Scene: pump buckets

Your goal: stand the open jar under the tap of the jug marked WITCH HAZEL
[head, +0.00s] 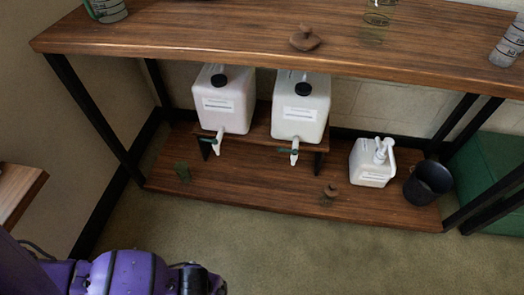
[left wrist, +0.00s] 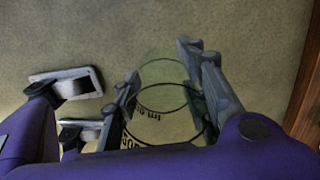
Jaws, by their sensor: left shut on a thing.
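Two white jugs stand side by side on a low riser on the lower shelf: a left jug (head: 235,112) and a right jug (head: 300,116). Each has a black cap, a front label too small to read, and a tap low in front: left tap (head: 218,140), right tap (head: 294,152). My left gripper (left wrist: 163,82) is shut on a clear jar (left wrist: 160,112) with black bands and markings, held between its fingers above the floor. In the head view, my left arm is low at the left; the jar cannot be made out there. My right gripper is not in view.
The upper shelf (head: 200,38) overhangs the jugs. The shelf's front between green object and stack is clear.

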